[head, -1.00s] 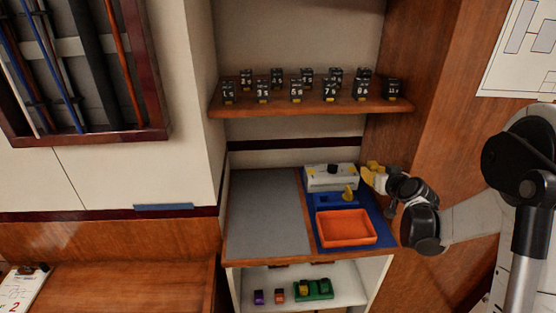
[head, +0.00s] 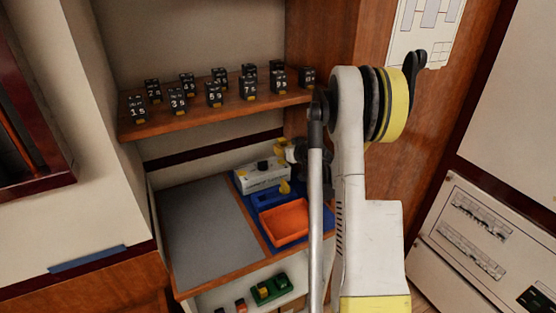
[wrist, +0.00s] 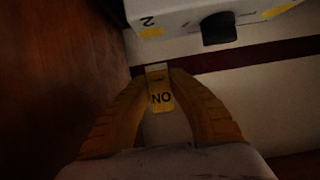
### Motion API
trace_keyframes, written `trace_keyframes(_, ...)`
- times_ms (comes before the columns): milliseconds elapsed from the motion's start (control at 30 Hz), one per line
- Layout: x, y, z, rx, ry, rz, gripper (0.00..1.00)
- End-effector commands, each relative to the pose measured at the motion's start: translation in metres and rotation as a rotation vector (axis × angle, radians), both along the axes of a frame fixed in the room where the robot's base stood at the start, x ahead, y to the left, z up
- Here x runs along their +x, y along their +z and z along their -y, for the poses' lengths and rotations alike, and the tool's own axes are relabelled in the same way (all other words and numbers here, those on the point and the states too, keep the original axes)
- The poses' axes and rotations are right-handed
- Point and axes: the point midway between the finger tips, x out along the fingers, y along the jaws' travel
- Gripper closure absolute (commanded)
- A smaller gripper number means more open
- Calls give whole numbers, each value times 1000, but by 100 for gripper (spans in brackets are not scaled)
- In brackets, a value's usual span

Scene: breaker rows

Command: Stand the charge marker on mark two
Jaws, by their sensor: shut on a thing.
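My gripper (wrist: 160,98) is shut on a small yellow tag (wrist: 161,101) with dark letters that read "NO" in the wrist view. It is likely the charge marker. In the head view my gripper (head: 283,149) is just above and behind the right end of a white box (head: 262,177), and the held tag is too small to make out. The white box (wrist: 190,18) has a black knob (wrist: 219,29) and yellow patches. The patch at its left (wrist: 152,33) lies beside a printed "2". The tag looks apart from the box.
The box stands on a blue mat with an orange tray (head: 284,222) and a small yellow piece (head: 285,187). A bare grey surface (head: 207,230) is to the left. A shelf (head: 200,118) with several black numbered blocks is above. A wood panel (head: 335,30) rises behind my arm.

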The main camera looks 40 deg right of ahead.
Motion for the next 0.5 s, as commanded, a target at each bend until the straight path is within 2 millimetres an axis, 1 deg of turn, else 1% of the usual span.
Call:
trace_keyframes(267, 0, -38, 0, 0, 0, 0, 100)
trace_keyframes(333, 0, -41, -1, 0, 0, 0, 100)
trace_keyframes(500, 0, -39, -1, 0, 1, 0, 100)
